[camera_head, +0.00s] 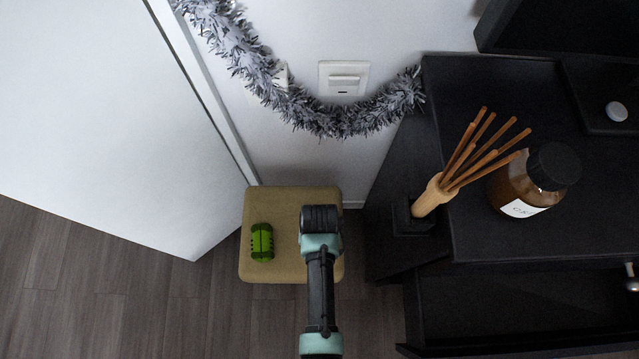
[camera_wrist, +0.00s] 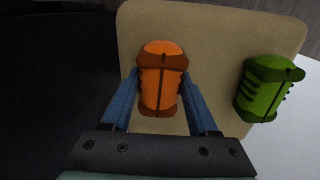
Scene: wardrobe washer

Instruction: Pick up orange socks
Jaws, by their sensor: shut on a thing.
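The orange socks (camera_wrist: 162,85), a rolled orange bundle with dark brown bands, are in the middle of the wrist view, over the tan stool top (camera_wrist: 205,25). My gripper (camera_wrist: 163,95) has its two blue fingers shut on the sides of the orange socks. I cannot tell whether the socks still touch the stool. In the head view my gripper (camera_head: 320,220) is over the right part of the stool (camera_head: 280,197), and my wrist hides the orange socks.
A green rolled bundle (camera_head: 262,242) lies on the left of the stool, also in the wrist view (camera_wrist: 268,88). A black cabinet (camera_head: 520,245) with a reed holder (camera_head: 430,196) and brown bottle (camera_head: 515,190) stands right. A white panel (camera_head: 110,120) stands left. Tinsel (camera_head: 330,122) hangs behind.

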